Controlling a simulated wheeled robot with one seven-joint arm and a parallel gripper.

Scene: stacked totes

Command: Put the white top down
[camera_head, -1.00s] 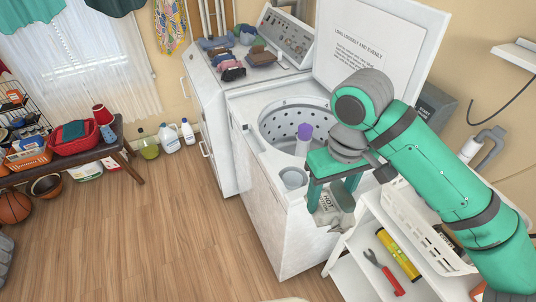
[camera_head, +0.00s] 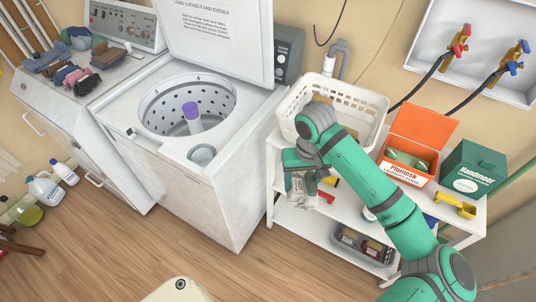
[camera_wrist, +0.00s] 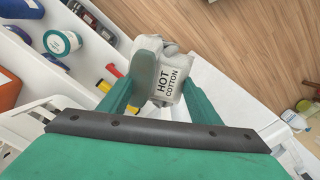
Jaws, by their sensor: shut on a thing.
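My gripper (camera_head: 300,184) is shut on the white top (camera_wrist: 172,80), a pale crumpled bundle with a "HOT COTTON" label. In the wrist view the top sits between my two green fingers (camera_wrist: 163,88). In the head view the top (camera_head: 303,192) hangs below my fingers, at the front left of the white shelf unit (camera_head: 345,222), in front of the white basket. I cannot tell whether it touches the shelf. My palm and fingers hide part of the top.
The white basket (camera_head: 370,105) stands on the shelf unit, beside an orange box (camera_head: 410,150) and a green box (camera_head: 472,168). A grey bin (camera_head: 362,248) is on the lower shelf. The open washer (camera_head: 215,160), with a purple-capped post in its drum, stands left.

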